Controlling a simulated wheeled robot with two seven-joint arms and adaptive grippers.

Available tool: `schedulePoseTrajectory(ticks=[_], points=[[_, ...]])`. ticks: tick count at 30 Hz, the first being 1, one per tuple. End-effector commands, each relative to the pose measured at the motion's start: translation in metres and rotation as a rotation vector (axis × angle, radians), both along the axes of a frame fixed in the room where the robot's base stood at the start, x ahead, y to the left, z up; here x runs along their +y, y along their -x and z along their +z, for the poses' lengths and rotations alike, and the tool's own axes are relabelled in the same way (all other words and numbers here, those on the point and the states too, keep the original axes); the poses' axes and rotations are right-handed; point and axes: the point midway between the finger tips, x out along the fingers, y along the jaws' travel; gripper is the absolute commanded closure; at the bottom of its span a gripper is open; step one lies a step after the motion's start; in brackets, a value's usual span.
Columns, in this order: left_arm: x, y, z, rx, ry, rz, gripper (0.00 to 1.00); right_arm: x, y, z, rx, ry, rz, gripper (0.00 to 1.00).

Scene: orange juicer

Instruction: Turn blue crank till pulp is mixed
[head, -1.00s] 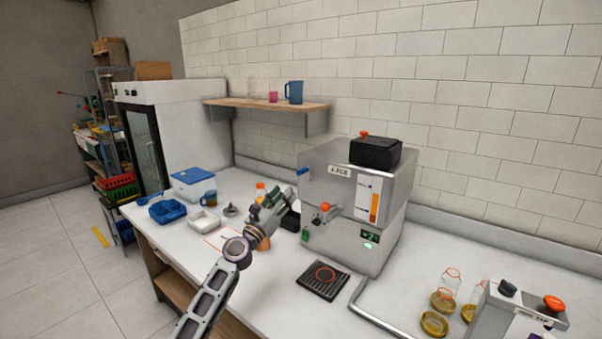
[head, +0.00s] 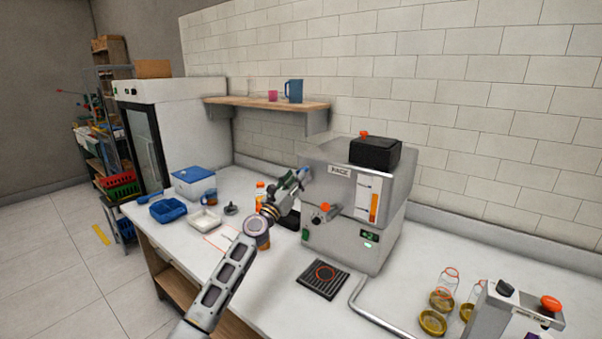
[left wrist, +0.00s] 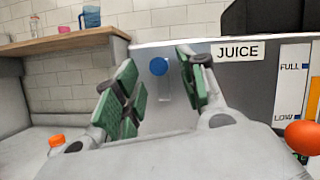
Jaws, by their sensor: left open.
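The juicer (head: 345,225) is a grey metal box with a JUICE label and a black lid on top. Its blue crank knob (left wrist: 158,66) shows in the left wrist view, on a short grey arm at the machine's left part. My left gripper (head: 298,180) is at the juicer's upper left edge. Its green-padded fingers are open, and in the left wrist view the blue knob appears between them. I cannot tell whether they touch it. In the head view the gripper largely covers the knob. The level gauge (head: 375,204) shows an orange fill. My right gripper is not in view.
An orange knob (left wrist: 303,137) sticks out from the juicer's front. An orange-capped bottle (head: 260,190) stands left of the juicer. A black drip tray (head: 323,281) lies in front. A shelf (head: 268,103) with a blue pitcher hangs behind. Bottles (head: 446,284) stand at right.

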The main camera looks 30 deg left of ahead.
Motion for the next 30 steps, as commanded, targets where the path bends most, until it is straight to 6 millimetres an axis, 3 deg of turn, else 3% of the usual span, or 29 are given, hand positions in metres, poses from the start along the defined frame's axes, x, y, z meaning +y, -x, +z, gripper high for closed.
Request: schedulePoseTrajectory(ticks=[15,30], points=[[0.001,-0.033,0.014,-0.001,0.000,0.001,0.59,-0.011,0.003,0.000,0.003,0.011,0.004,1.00],[0.000,-0.039,0.016,0.000,-0.001,0.000,0.59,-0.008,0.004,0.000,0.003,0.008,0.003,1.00]])
